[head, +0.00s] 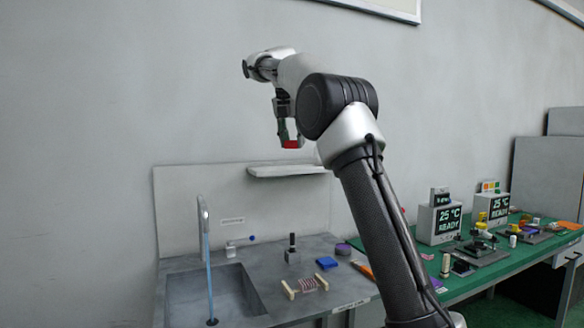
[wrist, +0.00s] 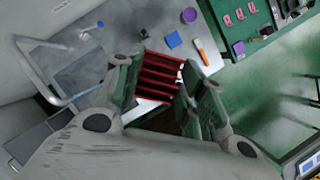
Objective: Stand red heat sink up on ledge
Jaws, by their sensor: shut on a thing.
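My gripper (head: 288,135) points down, raised above the back of the sink counter, and is shut on the red heat sink (head: 291,144). In the wrist view my gripper (wrist: 162,78) has a finger on each side of the finned red heat sink (wrist: 160,73), whose ribs show between the fingers. The white ledge (head: 288,171) sticks out from the back panel just below the heat sink in the head view. A gap shows between them there. The heat sink's upper part is hidden by the fingers in the head view.
The counter below has a basin (head: 215,292) with a tall faucet (head: 203,220) and a blue stream. A black upright fixture (head: 292,250), a blue block (head: 327,263) and a striped rack (head: 307,286) stand right of it. A green bench (head: 500,265) with displays is farther right.

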